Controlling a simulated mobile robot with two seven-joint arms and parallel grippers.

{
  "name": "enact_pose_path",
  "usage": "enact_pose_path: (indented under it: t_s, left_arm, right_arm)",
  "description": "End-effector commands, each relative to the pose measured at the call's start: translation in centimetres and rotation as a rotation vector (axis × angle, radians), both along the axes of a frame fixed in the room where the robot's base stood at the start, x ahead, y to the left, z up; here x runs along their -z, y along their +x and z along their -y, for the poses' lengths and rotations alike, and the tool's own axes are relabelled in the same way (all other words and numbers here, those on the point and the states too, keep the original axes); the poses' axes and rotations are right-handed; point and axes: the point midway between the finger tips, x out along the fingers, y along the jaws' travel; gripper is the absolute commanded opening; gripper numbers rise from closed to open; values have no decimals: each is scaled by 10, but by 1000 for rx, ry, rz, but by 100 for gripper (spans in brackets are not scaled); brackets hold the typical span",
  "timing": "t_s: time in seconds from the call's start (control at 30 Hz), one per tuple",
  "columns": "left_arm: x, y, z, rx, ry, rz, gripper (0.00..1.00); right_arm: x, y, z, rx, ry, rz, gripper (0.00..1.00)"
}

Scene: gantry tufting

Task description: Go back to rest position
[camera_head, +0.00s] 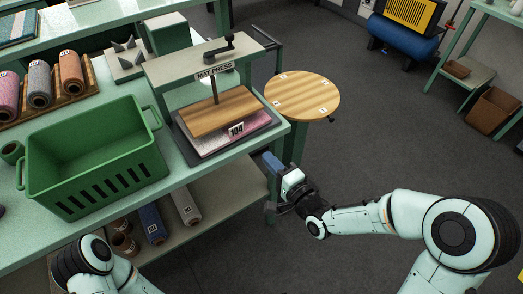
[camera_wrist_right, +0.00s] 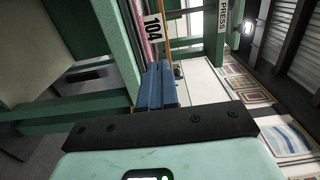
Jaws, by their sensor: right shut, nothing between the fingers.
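My right gripper (camera_head: 268,160) has blue fingers and is beside the front right corner of the workbench, at the edge below the mat press. It is shut and empty. The right wrist view shows its blue fingers (camera_wrist_right: 157,86) together, close to the green bench frame and the 104 label (camera_wrist_right: 153,29). My right arm reaches in from the right, over the floor. Part of my left arm shows at the lower left of the head view; its gripper is out of view.
The mat press (camera_head: 222,108) stands on the workbench, its wooden plate over a pink and grey mat. A green crate (camera_head: 95,160) is to its left. A round wooden table (camera_head: 302,97) stands beyond the bench corner. Rolls lie on the lower shelf (camera_head: 225,188). Dark floor (camera_head: 370,150) is open at right.

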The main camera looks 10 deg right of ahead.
Motion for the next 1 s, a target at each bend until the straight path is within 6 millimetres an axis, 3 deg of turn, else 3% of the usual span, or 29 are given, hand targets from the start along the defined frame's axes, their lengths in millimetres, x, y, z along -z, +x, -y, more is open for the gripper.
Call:
enact_pose_path:
  t_s: [0.23,0.33,0.47,0.57,0.7,0.8,0.9,1.0]
  left_arm:
    - [0,0,0,0,0,1,43]
    - [-3,1,0,0,0,2,43]
    - [-13,3,0,0,0,3,43]
    - [-25,6,0,1,0,7,43]
    - [-43,11,0,1,-1,12,43]
    - [-55,16,0,1,-1,15,43]
    - [-65,20,0,1,0,18,43]
    - [-73,23,0,2,-1,22,43]
  right_arm:
    - [0,-11,5,0,0,-1,0]
    - [12,-11,6,7,-22,-31,0]
    - [65,-14,12,19,-144,-169,0]
    - [133,-32,15,-14,-302,-350,0]
    - [225,-89,14,-163,-534,-616,0]
    - [274,-145,9,-335,-670,-780,0]
    - [305,-201,4,-523,-765,-905,0]
    - [320,-247,1,-688,-819,-983,0]
